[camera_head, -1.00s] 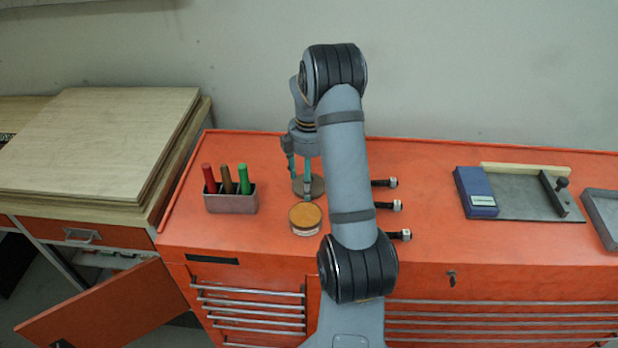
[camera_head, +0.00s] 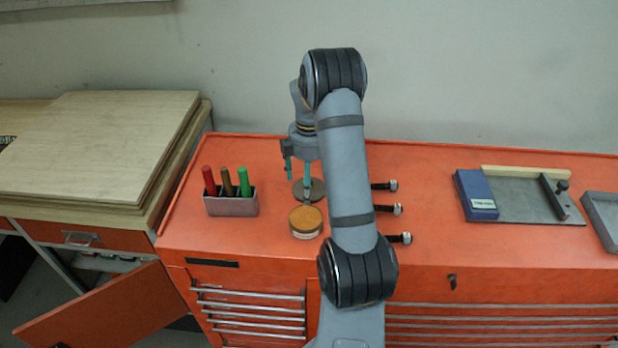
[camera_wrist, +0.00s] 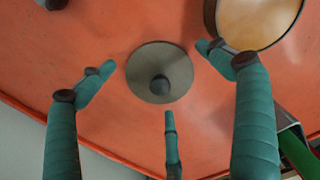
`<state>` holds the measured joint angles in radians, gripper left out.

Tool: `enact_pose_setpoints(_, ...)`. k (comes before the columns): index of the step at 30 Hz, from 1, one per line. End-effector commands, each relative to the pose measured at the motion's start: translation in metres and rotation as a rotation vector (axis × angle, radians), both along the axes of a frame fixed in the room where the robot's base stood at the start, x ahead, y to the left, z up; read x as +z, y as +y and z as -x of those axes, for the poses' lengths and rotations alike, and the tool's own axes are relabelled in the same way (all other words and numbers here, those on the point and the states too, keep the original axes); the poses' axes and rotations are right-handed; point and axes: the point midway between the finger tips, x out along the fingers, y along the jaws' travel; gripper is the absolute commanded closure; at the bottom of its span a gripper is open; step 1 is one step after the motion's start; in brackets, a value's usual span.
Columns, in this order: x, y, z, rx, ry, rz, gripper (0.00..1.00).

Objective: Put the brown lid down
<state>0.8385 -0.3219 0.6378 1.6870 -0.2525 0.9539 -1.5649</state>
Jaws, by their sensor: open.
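The brown lid (camera_head: 317,190) is a flat grey-brown disc lying on the orange bench top, behind the round jar. In the wrist view the lid (camera_wrist: 146,88) shows whole, with a dark round knob at its middle, facing up. My gripper (camera_head: 298,177) is above the lid in the head view, pointing down. In the wrist view the teal fingers of my gripper (camera_wrist: 157,72) are spread wide around the lid, with gaps between fingertips and disc. Nothing is held. My arm hides part of the bench just right of the lid in the head view.
A round jar with an amber top (camera_head: 305,219) stands close in front of the lid. A grey holder (camera_head: 231,207) with red, brown and green pieces stands to the left. Several black bolts (camera_head: 386,209) lie right of my arm. Bench space farther right is clear before the blue box (camera_head: 475,193).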

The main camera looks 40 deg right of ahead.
Motion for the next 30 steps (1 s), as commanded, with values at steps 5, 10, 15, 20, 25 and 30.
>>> enact_pose_setpoints(5,0.02,-0.001,-0.002,0.0,-0.006,0.003,0.09)
enact_pose_setpoints(10,0.058,-0.001,-0.002,0.0,-0.006,0.005,0.09)
enact_pose_setpoints(15,0.093,0.0,-0.001,-0.001,-0.005,0.002,0.09)
enact_pose_setpoints(20,0.114,-0.001,-0.001,-0.001,-0.003,0.001,0.09)
enact_pose_setpoints(25,0.122,-0.001,0.0,0.0,-0.001,0.001,0.09)
enact_pose_setpoints(30,0.123,0.0,0.0,0.0,0.0,0.0,0.09)
